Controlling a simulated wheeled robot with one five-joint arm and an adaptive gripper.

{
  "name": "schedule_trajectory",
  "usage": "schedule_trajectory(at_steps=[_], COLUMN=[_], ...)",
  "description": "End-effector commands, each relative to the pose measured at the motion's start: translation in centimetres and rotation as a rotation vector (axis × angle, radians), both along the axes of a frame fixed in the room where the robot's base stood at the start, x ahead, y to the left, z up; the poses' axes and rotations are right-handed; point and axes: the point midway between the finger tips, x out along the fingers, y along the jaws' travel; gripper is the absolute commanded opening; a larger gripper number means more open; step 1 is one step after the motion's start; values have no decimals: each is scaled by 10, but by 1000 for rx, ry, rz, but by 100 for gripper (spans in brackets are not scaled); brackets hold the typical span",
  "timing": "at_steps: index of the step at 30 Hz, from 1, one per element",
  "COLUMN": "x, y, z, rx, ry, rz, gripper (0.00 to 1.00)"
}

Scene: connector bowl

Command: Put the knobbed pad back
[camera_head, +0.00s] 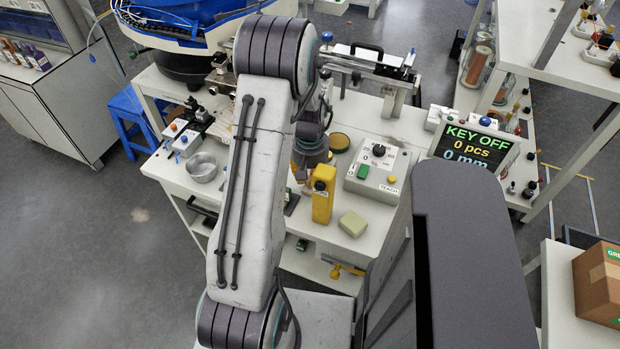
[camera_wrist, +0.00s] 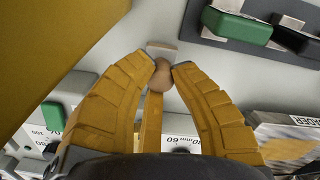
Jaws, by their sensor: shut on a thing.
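My gripper (camera_wrist: 160,72) has its two yellow fingers closed at the tips on a brown, rounded knob (camera_wrist: 160,78) in the wrist view. A pale, flat edge (camera_wrist: 162,47) shows just beyond the fingertips; it looks like part of the knobbed pad. The rest of the pad is hidden or too small to tell, and I cannot tell whether it touches the surface behind it. In the head view my gripper (camera_head: 310,158) is partly hidden behind my arm, above the bench, and the pad cannot be made out there.
A yellow upright box (camera_head: 323,198) stands close to my gripper, with a pale green block (camera_head: 353,224) nearby. A grey control box (camera_head: 375,172) is on the right, a metal bowl (camera_head: 202,167) on the left. The display (camera_head: 474,146) reads KEY OFF.

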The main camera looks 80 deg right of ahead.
Motion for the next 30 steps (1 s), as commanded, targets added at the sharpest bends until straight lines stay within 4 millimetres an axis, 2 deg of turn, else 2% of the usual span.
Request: schedule_trajectory(at_steps=[16,17,21,23,30], x=[0,0,0,0,0], y=[0,0,0,0,0], z=[-10,-9,-9,-9,-8], rx=[-1,-1,-1,-1,-1], ry=[0,0,0,0,0], rz=[0,0,0,0,0], gripper=[0,23,36,41,41])
